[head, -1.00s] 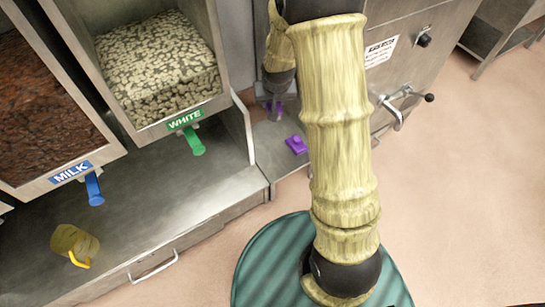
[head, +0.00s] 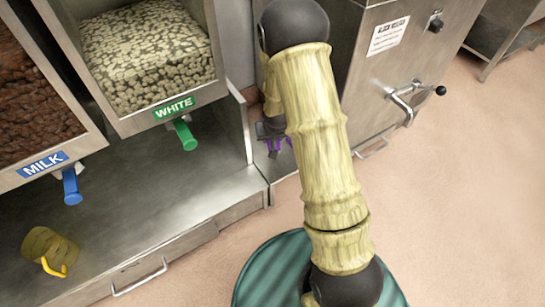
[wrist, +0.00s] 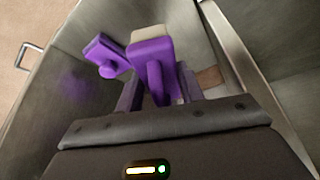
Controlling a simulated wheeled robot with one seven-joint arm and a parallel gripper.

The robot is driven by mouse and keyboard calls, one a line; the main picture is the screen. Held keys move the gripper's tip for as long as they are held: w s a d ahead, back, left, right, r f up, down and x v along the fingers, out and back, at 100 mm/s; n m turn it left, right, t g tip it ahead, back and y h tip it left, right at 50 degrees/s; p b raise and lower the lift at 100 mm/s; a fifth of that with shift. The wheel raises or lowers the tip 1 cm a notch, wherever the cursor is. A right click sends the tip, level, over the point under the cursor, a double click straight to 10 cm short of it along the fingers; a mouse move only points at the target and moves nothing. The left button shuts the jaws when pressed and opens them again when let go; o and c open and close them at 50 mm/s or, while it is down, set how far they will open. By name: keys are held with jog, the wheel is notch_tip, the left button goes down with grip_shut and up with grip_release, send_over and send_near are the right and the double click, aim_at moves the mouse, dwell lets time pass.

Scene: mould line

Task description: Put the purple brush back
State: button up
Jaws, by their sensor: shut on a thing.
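My gripper (wrist: 158,98) is shut on the purple brush (wrist: 152,58), holding it by its handle between the fingers. The brush has a purple head with a pale beige block at its end. A second purple piece (wrist: 104,54), flat with a round knob, lies on the grey metal surface just left of the brush in the wrist view; I cannot tell whether the two touch. In the head view my gripper (head: 270,130) is low over the narrow metal ledge, partly behind my arm. Only small bits of purple show there, so the brush's base is hidden.
Left stand the white dispenser (head: 150,60) with a green tap (head: 185,136) and the milk dispenser with a blue tap (head: 71,188). A yellow-handled jug (head: 50,248) sits on the counter (head: 140,205). A steel cabinet (head: 405,60) with a lever stands right of my arm.

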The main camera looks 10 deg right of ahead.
notch_tip(320, 180, down, 4)
jog(key=shift+w+a+r+b, duration=0.15)
jog(key=shift+r+b, duration=0.1)
jog(key=shift+b, duration=0.45)
jog(key=shift+f, duration=0.2)
jog(key=shift+d+r, duration=0.1)
jog(key=shift+d, duration=0.2)
jog(key=shift+a, duration=0.3)
jog(key=shift+f+b, duration=1.3)
jog(key=shift+f, duration=0.75)
jog(key=shift+f, duration=0.2)
jog(key=o, duration=1.1)
jog(key=shift+r, duration=0.1)
